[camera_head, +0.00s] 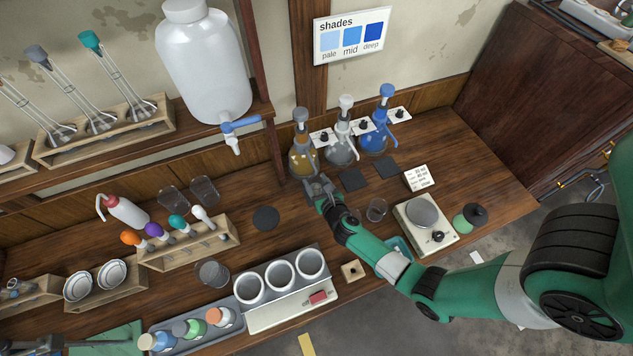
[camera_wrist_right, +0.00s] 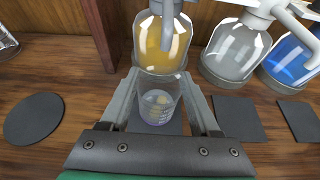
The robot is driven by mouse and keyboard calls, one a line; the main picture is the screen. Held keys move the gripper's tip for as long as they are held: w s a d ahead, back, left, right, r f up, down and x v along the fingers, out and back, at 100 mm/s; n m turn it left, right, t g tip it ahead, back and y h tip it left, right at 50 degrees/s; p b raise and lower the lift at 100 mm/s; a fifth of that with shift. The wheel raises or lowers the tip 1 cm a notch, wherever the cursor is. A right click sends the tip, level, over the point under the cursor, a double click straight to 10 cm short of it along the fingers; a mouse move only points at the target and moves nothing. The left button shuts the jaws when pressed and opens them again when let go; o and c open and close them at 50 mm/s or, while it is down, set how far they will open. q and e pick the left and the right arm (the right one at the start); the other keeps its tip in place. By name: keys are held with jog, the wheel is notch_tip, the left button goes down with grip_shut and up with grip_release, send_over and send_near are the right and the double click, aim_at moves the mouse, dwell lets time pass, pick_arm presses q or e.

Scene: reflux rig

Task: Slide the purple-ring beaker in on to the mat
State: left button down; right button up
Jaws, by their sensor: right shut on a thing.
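My right gripper (camera_head: 318,188) is at the dispenser bottles at the back of the bench, in front of the amber bottle (camera_head: 302,160). In the right wrist view the gripper (camera_wrist_right: 160,105) is shut on a clear beaker (camera_wrist_right: 157,108) with a faint purple tint at its base. The beaker looks upright, close in front of the amber bottle (camera_wrist_right: 162,45). A dark square mat (camera_wrist_right: 172,128) shows around and under its base; I cannot tell whether the beaker touches it. In the head view the gripper hides this mat and most of the beaker.
Two more dark square mats (camera_wrist_right: 238,118) (camera_wrist_right: 300,120) lie to the right, before the clear bottle (camera_wrist_right: 235,50) and blue bottle (camera_wrist_right: 295,55). A round dark mat (camera_wrist_right: 34,117) and a wooden post (camera_wrist_right: 100,35) are to the left. Another beaker (camera_head: 377,210) stands near the scale (camera_head: 425,222).

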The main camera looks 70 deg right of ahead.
jog(key=o, duration=1.5)
jog(key=shift+f, duration=0.1)
jog(key=p+v, duration=0.2)
jog(key=v, duration=0.9)
jog(key=shift+s+a, duration=0.2)
jog(key=shift+s, duration=0.05)
